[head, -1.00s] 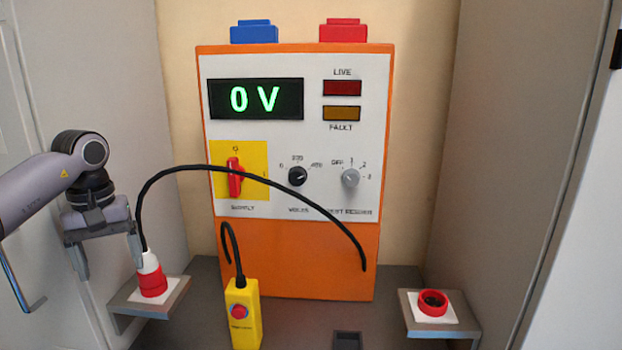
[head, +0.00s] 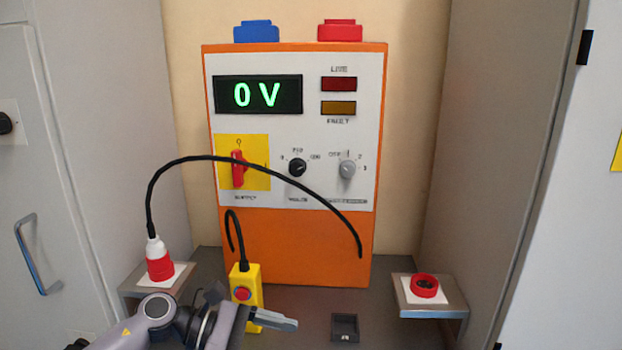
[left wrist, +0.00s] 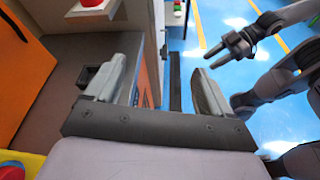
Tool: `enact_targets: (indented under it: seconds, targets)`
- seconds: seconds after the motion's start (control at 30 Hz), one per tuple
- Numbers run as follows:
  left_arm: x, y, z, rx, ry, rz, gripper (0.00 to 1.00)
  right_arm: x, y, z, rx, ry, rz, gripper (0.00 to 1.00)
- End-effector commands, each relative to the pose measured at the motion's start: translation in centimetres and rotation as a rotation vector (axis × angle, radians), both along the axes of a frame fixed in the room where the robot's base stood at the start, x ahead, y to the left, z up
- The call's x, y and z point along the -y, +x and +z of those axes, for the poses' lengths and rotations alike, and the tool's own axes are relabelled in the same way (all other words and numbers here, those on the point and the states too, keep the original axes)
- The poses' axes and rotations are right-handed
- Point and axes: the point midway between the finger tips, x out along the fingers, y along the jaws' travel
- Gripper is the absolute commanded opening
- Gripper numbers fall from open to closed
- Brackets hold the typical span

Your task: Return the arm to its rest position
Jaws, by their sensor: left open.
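My left gripper (head: 282,321) is low in the head view, with its fingers pointing right, in front of the yellow push-button box (head: 250,282). The left wrist view shows it (left wrist: 160,88) open, with nothing between its two fingers. It is apart from the red and white plug (head: 159,260), which stands upright on the left bracket (head: 188,279) with a black cable (head: 215,157) rising from it. A dark grey gripper (left wrist: 222,52), apparently my right one, shows at the right of the left wrist view; its opening is unclear.
The orange tester (head: 310,245) stands behind, its display (head: 258,95) reading 0 V. A red socket (head: 424,286) sits on the right bracket (head: 448,309). A small dark square holder (head: 345,327) lies right of my left gripper. Grey cabinet walls flank both sides.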

Motion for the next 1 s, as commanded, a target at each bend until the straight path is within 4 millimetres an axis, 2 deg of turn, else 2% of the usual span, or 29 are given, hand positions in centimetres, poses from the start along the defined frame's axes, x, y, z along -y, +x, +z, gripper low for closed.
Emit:
enact_targets:
  seconds: [0.03,0.1,0.23,0.37,0.47,0.67,0.77,0.87,0.9,1.0]
  targets:
    - [1.1,-0.8,-0.1,-0.109,-0.097,0.058,0.83,0.0,0.0,0.0,-0.001,0.0,0.0,0.43]
    - [2.0,-1.4,0.2,-0.273,-0.232,0.147,0.83,0.0,-0.1,0.0,-0.002,0.0,0.0,0.43]
    - [2.4,-1.9,0.5,-0.602,-0.479,0.305,0.83,0.0,-0.2,-0.1,-0.003,0.0,-0.001,0.43]
    - [1.2,-1.9,-0.2,-0.958,-0.722,0.459,0.83,0.0,-0.2,-0.1,-0.004,0.0,-0.001,0.43]
    - [-0.5,-2.0,-1.7,-1.24,-0.908,0.574,0.83,0.0,-0.2,-0.1,-0.004,0.0,-0.001,0.43]
    - [-5.3,-3.6,-7.0,-1.808,-1.295,0.788,0.83,0.0,-0.2,-0.1,-0.004,0.0,-0.001,0.43]
    - [-7.9,-5.5,-10.6,-2.083,-1.503,0.888,0.83,0.0,-0.2,-0.1,-0.004,0.0,-0.001,0.43]
    - [-10.3,-8.4,-14.3,-2.341,-1.727,0.981,0.83,0.0,-0.2,-0.1,-0.005,0.0,-0.001,0.43]
    - [-11.1,-9.8,-15.7,2.339,1.749,-0.974,0.83,0.0,-0.2,-0.1,-0.005,0.0,-0.001,0.43]
    - [-12.8,-13.3,-18.8,2.092,1.624,-0.863,0.83,0.0,-0.2,-0.1,-0.005,0.0,-0.001,0.43]
